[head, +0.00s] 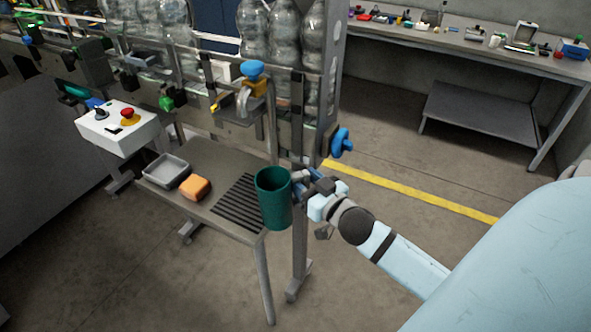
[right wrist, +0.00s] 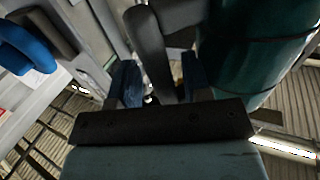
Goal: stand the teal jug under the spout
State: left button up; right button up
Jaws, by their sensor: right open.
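The teal jug (head: 273,197) is upright at the right end of the small table, beside and partly over the slotted drip grate (head: 243,203). The spout (head: 243,102), below a blue-knobbed tap (head: 252,69), is above and a little left of the jug in the head view. My right gripper (head: 310,183) is at the jug's right side. In the right wrist view my open fingers (right wrist: 155,85) are on either side of the jug's dark handle (right wrist: 148,45), and the jug's teal wall (right wrist: 255,50) is to the right. My left gripper is not in view.
An orange sponge (head: 195,187) and a grey tray (head: 166,169) are on the small table (head: 212,157), left of the grate. A white control box (head: 118,130) with a red button stands further left. A machine post and a blue knob (head: 341,142) are close behind my right gripper.

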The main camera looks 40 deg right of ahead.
jog(key=shift+s, duration=0.1)
jog(key=shift+o, duration=0.9)
jog(key=o, duration=0.9)
jog(key=shift+s, duration=0.5)
jog(key=s+b, duration=0.2)
jog(key=s, duration=1)
jog(key=shift+s+r, duration=0.1)
jog(key=shift+s, duration=0.3)
grip_shut()
